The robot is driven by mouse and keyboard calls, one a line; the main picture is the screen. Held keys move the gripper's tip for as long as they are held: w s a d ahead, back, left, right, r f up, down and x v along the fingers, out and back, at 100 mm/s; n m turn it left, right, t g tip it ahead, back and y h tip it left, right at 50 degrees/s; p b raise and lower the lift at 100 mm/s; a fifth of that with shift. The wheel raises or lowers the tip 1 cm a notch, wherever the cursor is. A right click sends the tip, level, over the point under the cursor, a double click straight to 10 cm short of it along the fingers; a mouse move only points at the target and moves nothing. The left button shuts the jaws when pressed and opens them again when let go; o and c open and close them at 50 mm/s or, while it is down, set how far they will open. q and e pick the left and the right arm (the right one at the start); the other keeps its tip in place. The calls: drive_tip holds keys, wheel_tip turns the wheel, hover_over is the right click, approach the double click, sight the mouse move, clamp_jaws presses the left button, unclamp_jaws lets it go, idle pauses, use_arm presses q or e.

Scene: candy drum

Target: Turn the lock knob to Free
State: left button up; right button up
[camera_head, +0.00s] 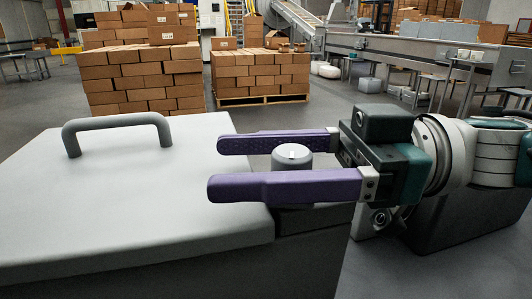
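The lock knob (292,158) is a short grey cylinder with a small white mark on its top. It stands upright on the lower dark ledge at the right side of the pale grey lid. My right gripper (226,167) reaches in from the right with two long purple fingers, one on the far side of the knob and one on the near side. The fingers look spread, reach past the knob to the left, and the near one hides part of its side. I cannot tell whether either touches it. No lettering for Free is readable. My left gripper is not in view.
The pale grey lid (150,215) fills the left foreground and carries a grey bar handle (116,128). Stacks of cardboard boxes (140,75) stand behind. A conveyor (430,55) runs along the back right. Grey floor lies between.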

sight(311, 162)
drive_tip(key=shift+d, duration=0.15)
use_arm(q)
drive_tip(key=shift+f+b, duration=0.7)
use_arm(e)
drive_tip(key=d, duration=0.5)
drive_tip(key=w+d, duration=0.1)
drive_tip(key=d, duration=0.2)
drive_tip(key=shift+w+d+f, duration=0.1)
drive_tip(key=shift+d, duration=0.1)
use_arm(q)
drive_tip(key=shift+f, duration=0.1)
use_arm(e)
drive_tip(key=shift+d, duration=0.6)
drive_tip(key=shift+a, duration=0.1)
